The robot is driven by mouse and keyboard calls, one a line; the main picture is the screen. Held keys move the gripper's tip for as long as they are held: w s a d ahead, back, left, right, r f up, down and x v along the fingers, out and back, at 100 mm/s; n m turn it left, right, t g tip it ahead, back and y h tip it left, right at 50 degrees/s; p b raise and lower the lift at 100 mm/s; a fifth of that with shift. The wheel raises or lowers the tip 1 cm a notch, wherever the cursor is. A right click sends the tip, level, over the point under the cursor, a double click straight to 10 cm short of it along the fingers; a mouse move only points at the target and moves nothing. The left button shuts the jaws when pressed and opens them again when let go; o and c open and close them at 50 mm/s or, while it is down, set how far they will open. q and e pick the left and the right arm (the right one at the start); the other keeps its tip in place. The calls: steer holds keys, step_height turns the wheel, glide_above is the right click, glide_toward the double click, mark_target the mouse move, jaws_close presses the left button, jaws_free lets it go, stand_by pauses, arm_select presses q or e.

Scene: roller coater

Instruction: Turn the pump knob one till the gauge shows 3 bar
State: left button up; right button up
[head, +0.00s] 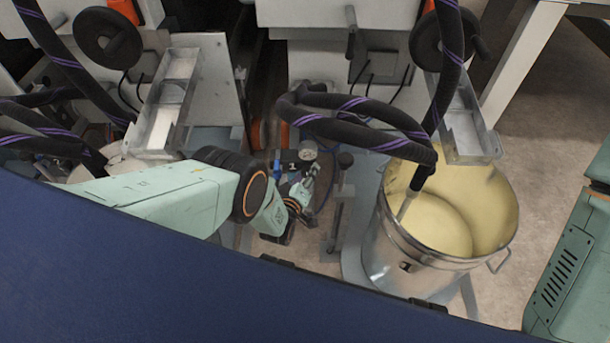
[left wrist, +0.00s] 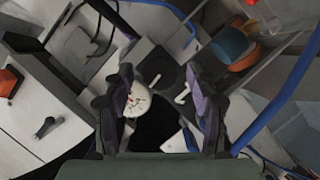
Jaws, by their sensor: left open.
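The round white pressure gauge (head: 307,152) sits on the small pump assembly in the middle of the head view. It also shows in the left wrist view (left wrist: 137,101) beside the left finger, with a red mark; its reading is too small to tell. I cannot tell whether this part is the pump knob. In the head view my left gripper (head: 300,183) is close to the pump, and partly hides it. My right gripper is not seen.
A metal bucket (head: 385,235) of yellowish liquid stands right of the pump, with a dark hose (head: 345,118) running into it. Black handwheels (head: 107,37) and metal trays (head: 170,100) hang above. Blue tubes (left wrist: 285,95) cross the left wrist view. Bare floor lies right of the bucket.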

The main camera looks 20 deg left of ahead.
arm_select(q)
steer(key=v, duration=1.2)
stand_by(0.4)
steer(key=w+f+m+g+y+p, duration=0.1)
steer(key=w+f+m+g+y, duration=0.1)
steer(key=w+m, duration=0.5)
steer(key=shift+w+d+f+y, duration=0.5)
steer(key=shift+w+y, duration=0.7)
steer(key=shift+w, duration=1.05)
